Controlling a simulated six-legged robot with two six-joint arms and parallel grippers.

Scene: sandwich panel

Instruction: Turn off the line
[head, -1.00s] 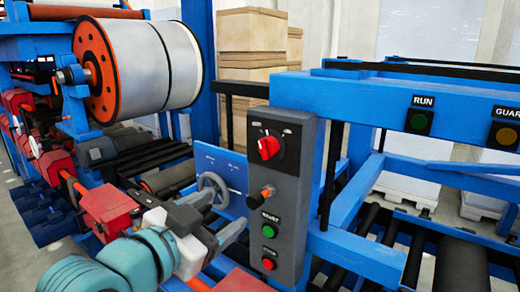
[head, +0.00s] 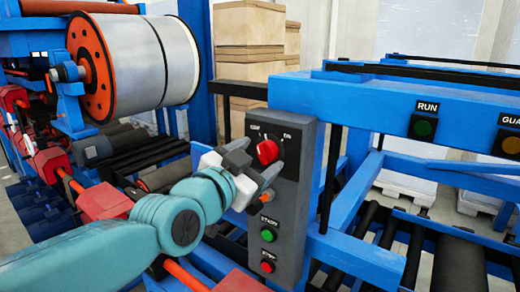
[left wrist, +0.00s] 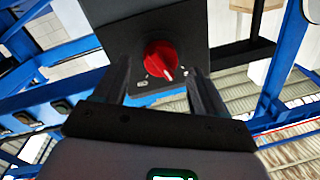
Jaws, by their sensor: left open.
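The grey control box (head: 292,215) stands on the blue frame, with a red rotary knob (head: 268,152) near its top on a dark plate with a label at each side. In the left wrist view the red knob (left wrist: 160,58) shows between my open fingers, with its white mark pointing to the lower right. My left gripper (head: 266,174) is open at the box face, just below and left of the knob; contact cannot be told. Below are a green button (head: 268,235) under START and a red button (head: 267,267). My right gripper is not in view.
A blue beam with a RUN lamp (head: 423,127) and an amber lamp (head: 508,140) runs to the right. A large metal roll (head: 160,62) hangs at upper left above black rollers. Cardboard boxes (head: 250,30) stand behind. Red machine units (head: 103,202) lie along the left.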

